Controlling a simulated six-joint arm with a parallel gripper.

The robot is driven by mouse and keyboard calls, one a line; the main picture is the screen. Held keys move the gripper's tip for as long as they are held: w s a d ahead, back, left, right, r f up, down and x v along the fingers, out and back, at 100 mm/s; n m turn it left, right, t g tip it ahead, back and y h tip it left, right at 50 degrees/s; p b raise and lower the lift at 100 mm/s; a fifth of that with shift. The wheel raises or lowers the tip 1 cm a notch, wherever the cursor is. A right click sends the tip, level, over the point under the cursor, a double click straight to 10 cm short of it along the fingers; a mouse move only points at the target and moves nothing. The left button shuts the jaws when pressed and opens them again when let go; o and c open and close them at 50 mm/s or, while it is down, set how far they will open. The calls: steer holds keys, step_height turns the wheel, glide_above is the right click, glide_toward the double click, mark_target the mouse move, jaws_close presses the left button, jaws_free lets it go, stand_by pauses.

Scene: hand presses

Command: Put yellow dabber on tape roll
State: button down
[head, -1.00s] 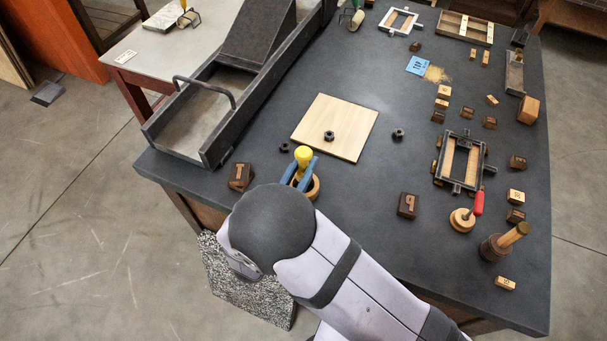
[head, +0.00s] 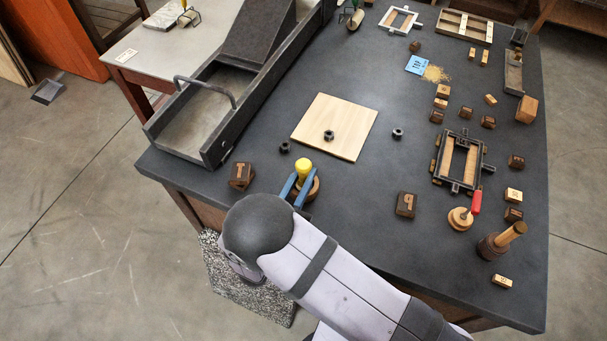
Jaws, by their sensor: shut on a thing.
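The yellow dabber (head: 304,166) stands upright between the two blue fingers of my gripper (head: 301,178), its rounded yellow top showing above them. My gripper is shut on it. The tan tape roll (head: 315,187) lies on the dark table below and behind the fingers, its right side showing. The fingers and my arm hide the rest of the roll and the dabber's lower end. I cannot tell whether the dabber touches the roll.
A dark wooden type block (head: 241,174) lies to the left and another type block (head: 405,204) to the right. A pale wooden board (head: 345,115) with a black nut (head: 328,135) lies behind. A long metal tray (head: 214,147) stands at the left.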

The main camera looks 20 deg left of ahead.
steer(key=shift+f, duration=0.15)
steer(key=c, duration=1.6)
jaws_free()
steer(key=shift+s, duration=0.1)
steer(key=s+b, duration=0.4)
steer(key=s, duration=0.7)
steer(key=shift+s, duration=0.4)
steer(key=shift+r, duration=0.25)
